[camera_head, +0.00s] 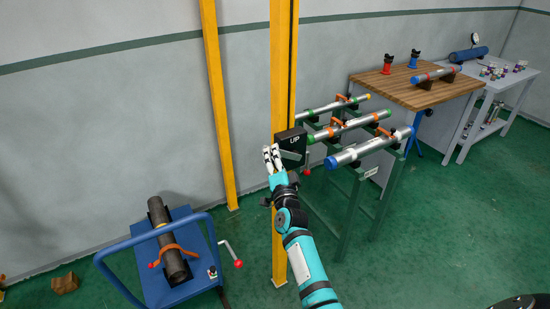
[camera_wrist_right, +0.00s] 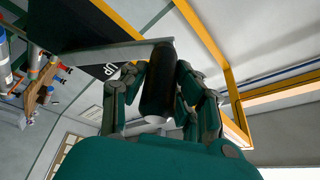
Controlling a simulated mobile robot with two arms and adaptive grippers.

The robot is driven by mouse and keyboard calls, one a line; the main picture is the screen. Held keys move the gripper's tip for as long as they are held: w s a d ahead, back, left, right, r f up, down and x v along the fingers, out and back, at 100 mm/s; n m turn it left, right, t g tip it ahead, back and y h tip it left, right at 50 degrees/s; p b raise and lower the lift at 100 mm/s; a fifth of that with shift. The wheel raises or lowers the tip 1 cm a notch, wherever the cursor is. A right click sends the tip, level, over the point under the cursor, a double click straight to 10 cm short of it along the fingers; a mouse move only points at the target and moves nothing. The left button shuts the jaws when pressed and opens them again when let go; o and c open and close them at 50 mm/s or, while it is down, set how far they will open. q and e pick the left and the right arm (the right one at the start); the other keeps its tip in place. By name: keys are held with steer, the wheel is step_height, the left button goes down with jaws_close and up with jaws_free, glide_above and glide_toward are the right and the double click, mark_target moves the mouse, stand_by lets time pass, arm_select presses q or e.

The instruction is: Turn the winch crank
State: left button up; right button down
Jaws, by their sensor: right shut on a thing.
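The winch (camera_head: 290,139) is a black box marked "UP", fixed on a yellow post; it also shows in the right wrist view (camera_wrist_right: 92,68). Its crank arm (camera_wrist_right: 105,52) is a flat grey bar running from the box to a black cylindrical handle (camera_wrist_right: 158,85). My right gripper (camera_head: 272,158) is at the left front of the winch in the head view. In the right wrist view its fingers (camera_wrist_right: 160,95) are shut around the handle, one on each side. The head view hides most of the handle behind the fingers. My left gripper is in neither view.
A green rack (camera_head: 353,205) with several pipes stands just right of the post. A blue cart (camera_head: 180,270) with a dark clamped pipe stands at lower left. A second yellow post (camera_head: 217,110) is left of the winch. A wooden bench (camera_head: 400,90) is behind the rack.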

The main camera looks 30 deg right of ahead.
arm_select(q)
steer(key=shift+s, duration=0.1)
arm_select(e)
steer(key=shift+r, duration=0.25)
steer(key=c, duration=1)
jaws_free()
steer(key=shift+a, duration=0.1)
steer(key=shift+f, duration=0.2)
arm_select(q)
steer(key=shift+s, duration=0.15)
arm_select(e)
steer(key=v, duration=1.2)
steer(key=shift+r, duration=0.1)
